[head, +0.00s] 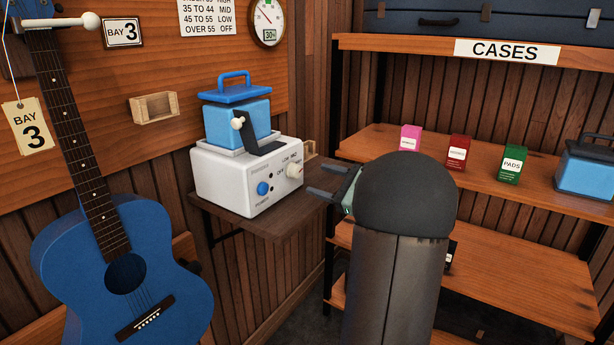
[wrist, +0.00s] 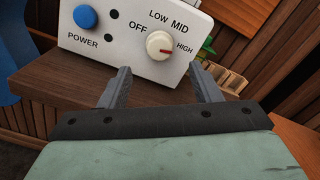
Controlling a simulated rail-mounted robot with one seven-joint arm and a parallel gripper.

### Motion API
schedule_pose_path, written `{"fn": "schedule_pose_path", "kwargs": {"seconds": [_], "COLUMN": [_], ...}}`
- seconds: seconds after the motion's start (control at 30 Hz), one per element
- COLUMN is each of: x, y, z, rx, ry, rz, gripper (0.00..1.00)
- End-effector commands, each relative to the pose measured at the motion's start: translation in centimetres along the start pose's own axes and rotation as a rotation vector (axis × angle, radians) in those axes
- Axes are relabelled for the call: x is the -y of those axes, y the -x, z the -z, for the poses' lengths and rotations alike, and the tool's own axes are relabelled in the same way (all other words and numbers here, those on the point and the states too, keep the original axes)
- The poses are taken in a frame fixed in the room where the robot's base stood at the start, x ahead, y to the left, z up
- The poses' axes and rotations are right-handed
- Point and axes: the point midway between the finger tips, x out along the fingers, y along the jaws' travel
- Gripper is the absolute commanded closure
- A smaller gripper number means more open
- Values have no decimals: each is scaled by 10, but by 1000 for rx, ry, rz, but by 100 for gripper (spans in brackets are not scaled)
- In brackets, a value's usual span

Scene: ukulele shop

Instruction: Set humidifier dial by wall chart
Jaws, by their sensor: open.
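The white humidifier (head: 245,175) with a blue tank (head: 237,122) sits on a small wall shelf. Its cream dial (head: 294,171) is on the front, at the right; in the wrist view the dial (wrist: 160,45) has a red mark pointing right, toward HIGH. A blue POWER button (head: 263,188) is left of it. The wall chart (head: 208,14) lists 35 to 44 MID, 45 to 55 LOW, over 55 OFF; its top line is cut off, ending HIGH. The round gauge (head: 267,20) shows 30%. My gripper (wrist: 159,72) is open and empty, its fingertips just short of the dial, apart from it.
A blue guitar (head: 120,265) hangs at left with a BAY 3 tag (head: 27,126). An empty wooden holder (head: 154,108) is on the wall. The CASES rack at right holds small boxes (head: 458,153) and another blue tank (head: 587,170). The dark wall shelf (head: 262,225) is bare in front.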

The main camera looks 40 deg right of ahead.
Motion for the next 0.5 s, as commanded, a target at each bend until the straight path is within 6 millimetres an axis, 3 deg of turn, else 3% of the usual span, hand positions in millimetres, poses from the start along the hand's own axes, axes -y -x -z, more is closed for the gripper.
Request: {"fn": "schedule_pose_path", "kwargs": {"seconds": [0.23,0.5], "x": [1,0], "y": [62,100], "z": [0,0], "rx": [-2,-1], "ry": [0,0], "rz": [3,0], "gripper": [42,42]}}
